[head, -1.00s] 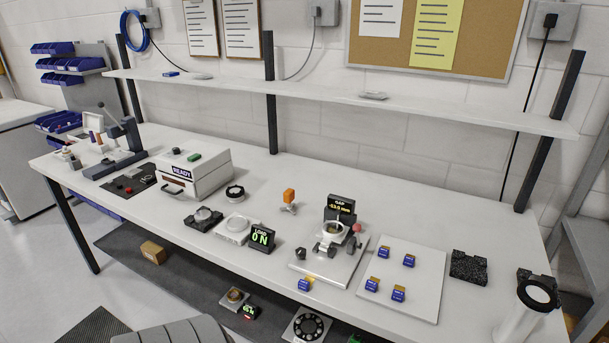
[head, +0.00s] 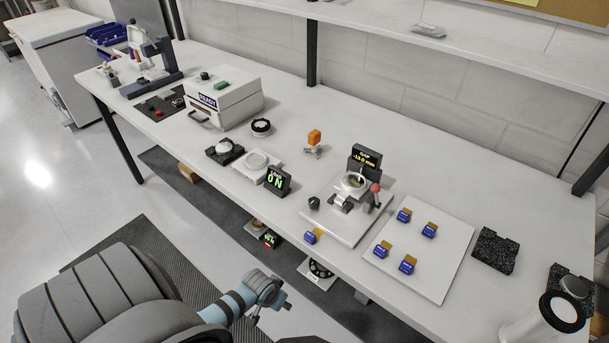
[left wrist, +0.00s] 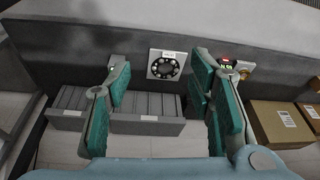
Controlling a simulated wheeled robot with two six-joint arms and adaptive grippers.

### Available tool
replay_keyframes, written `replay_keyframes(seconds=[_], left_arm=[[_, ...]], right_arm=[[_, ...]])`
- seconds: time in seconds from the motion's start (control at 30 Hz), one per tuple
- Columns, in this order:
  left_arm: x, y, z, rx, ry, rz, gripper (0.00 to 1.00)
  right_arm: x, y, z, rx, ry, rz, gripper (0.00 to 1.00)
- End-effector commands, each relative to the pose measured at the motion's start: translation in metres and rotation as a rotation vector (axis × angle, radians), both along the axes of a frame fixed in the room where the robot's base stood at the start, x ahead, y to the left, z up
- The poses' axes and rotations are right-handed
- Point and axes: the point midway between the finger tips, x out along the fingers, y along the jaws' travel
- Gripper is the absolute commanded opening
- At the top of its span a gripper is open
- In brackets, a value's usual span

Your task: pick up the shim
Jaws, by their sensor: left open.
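Several small blue-and-tan tabs sit on a white board (head: 446,275) at the bench's right; one tab (head: 407,265) is near its front edge. A similar blue-and-tan tab (head: 312,236) lies by the front edge of the gap fixture (head: 345,222). I cannot tell which piece is the shim. The fixture has a ring on posts, a red knob and a lit gap display (head: 366,159). My left gripper (head: 272,310) is in front of the bench, below its top and apart from the tabs. In the left wrist view (left wrist: 162,75) its fingers are spread and empty.
On the bench stand a load display (head: 277,181), a white box unit (head: 225,98) and a black block (head: 494,250).

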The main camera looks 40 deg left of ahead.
Motion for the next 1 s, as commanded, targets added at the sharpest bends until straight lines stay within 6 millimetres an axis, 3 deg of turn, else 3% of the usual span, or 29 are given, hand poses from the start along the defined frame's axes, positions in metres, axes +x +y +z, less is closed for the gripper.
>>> replay_keyframes(seconds=[0.03,0.1,0.23,0.3,0.33,0.43,0.7,0.87,1.0], left_arm=[[0.044,0.0,0.074,-0.02,-0.059,-0.007,0.48],[0.074,-0.012,0.162,-0.053,-0.096,-0.042,0.48],[0.083,-0.026,0.281,-0.047,-0.123,-0.13,0.48],[0.086,-0.02,0.326,-0.029,-0.124,-0.144,0.48],[0.086,-0.017,0.337,-0.023,-0.121,-0.145,0.48],[0.088,-0.015,0.34,-0.02,-0.111,-0.143,0.48],[0.113,-0.015,0.275,-0.022,-0.109,-0.144,0.48],[0.117,-0.014,0.254,-0.019,-0.108,-0.146,0.48],[0.118,-0.012,0.226,-0.02,-0.108,-0.145,0.48]], right_arm=[[-0.004,0.0,0.016,0.0,0.007,0.0,0.4],[-0.009,-0.001,0.025,0.0,0.014,0.0,0.4],[-0.009,-0.001,0.033,-0.001,0.015,0.0,0.4],[-0.008,-0.001,0.035,-0.001,0.013,0.0,0.4],[-0.007,-0.002,0.035,-0.002,0.012,0.0,0.4],[-0.006,-0.003,0.034,-0.003,0.01,0.001,0.4],[-0.003,-0.003,0.033,-0.004,0.005,0.001,0.4],[-0.003,-0.003,0.033,-0.004,0.004,0.001,0.4],[-0.003,-0.002,0.033,-0.003,0.004,0.0,0.4]])
